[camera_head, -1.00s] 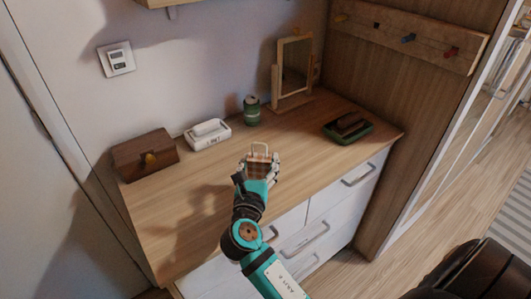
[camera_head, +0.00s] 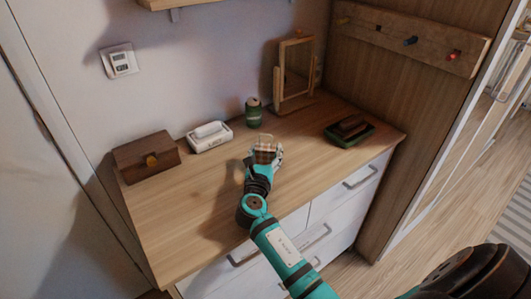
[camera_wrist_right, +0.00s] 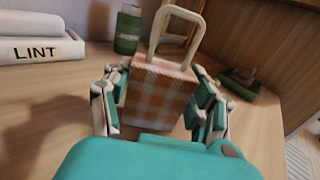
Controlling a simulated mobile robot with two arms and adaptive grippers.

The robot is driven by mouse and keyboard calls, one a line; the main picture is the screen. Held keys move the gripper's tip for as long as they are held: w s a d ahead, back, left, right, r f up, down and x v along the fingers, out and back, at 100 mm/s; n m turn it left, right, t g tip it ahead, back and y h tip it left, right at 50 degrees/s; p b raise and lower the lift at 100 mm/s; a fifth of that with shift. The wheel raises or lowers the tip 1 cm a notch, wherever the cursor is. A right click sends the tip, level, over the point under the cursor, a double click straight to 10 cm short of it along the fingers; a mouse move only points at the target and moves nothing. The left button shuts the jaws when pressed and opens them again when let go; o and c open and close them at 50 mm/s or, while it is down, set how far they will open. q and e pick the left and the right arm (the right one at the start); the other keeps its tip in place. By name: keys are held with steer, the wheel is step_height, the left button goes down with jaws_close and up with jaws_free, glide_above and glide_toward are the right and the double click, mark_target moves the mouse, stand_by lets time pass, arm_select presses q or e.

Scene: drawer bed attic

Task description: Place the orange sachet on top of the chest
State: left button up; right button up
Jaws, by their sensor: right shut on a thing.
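The orange sachet (camera_head: 265,154) is an orange and white plaid pouch with a cream loop handle on top. My right gripper (camera_head: 262,160) is shut on it over the middle of the wooden top. In the right wrist view the sachet (camera_wrist_right: 160,90) is upright between the fingers, its loop pointing up. I cannot tell whether its base touches the wood. A small dark brown wooden chest (camera_head: 146,158) with a round knob stands at the left end of the top, apart from the gripper. My left gripper is not in view.
The wooden top (camera_head: 185,215) belongs to a white drawer unit (camera_head: 320,235). A white LINT box (camera_head: 209,138), a green can (camera_head: 253,113) and a framed mirror (camera_head: 295,72) stand along the back. A green tray (camera_head: 350,132) with brown pieces is at right. The front left is clear.

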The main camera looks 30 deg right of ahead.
steer(key=o, duration=1.2)
steer(key=shift+f, duration=0.1)
steer(key=shift+r, duration=0.25)
steer(key=b+v, duration=0.1)
steer(key=v, duration=1.1)
